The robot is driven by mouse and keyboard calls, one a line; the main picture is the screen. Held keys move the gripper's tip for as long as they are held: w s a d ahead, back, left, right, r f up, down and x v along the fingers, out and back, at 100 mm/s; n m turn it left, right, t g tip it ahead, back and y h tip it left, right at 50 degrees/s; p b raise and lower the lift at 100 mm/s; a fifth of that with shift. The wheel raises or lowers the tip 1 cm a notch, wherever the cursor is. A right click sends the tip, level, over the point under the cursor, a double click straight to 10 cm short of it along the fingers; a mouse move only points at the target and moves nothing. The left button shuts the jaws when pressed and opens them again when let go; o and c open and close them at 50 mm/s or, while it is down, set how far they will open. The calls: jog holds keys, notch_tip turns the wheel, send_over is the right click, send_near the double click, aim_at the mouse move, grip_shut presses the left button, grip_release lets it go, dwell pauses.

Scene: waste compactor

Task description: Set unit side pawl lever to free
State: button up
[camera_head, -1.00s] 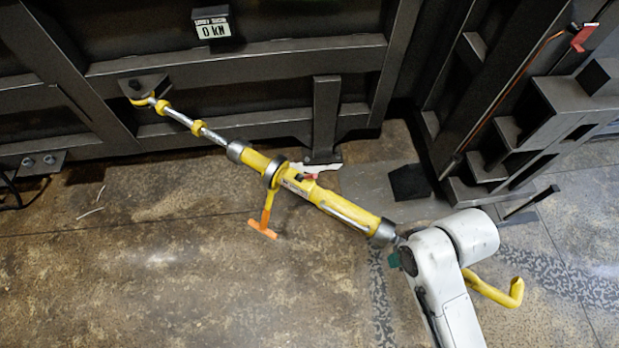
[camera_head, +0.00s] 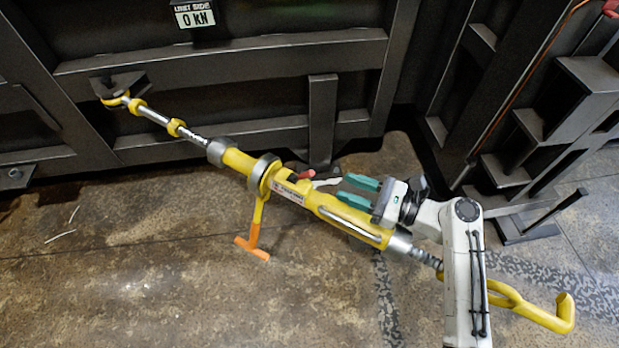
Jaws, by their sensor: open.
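A long yellow ratchet strut (camera_head: 235,160) runs from a bracket on the dark steel wall at upper left down to the lower right. A small red lever (camera_head: 303,174) sticks up from its middle, by the white label; it seems to be the pawl lever, but its setting is too small to tell. An orange T-handled bar (camera_head: 253,245) hangs from the strut's collar. My gripper (camera_head: 342,189) is open, its teal fingers pointing left towards the red lever, a short gap to its right. It is over or just behind the strut; its height is unclear.
A display (camera_head: 195,14) on the wall reads 0 kN under "UNIT SIDE". A dark upright post (camera_head: 322,120) stands behind the lever. Dark steel steps (camera_head: 545,125) stand at right. A yellow hooked end (camera_head: 550,315) lies below my arm.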

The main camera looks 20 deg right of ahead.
aim_at(310, 174)
jog(key=b+x, duration=0.1)
jog(key=x, duration=0.9)
jog(key=shift+w+a, duration=0.15)
jog(key=shift+a, duration=0.05)
jog(key=shift+c, duration=0.3)
grip_shut()
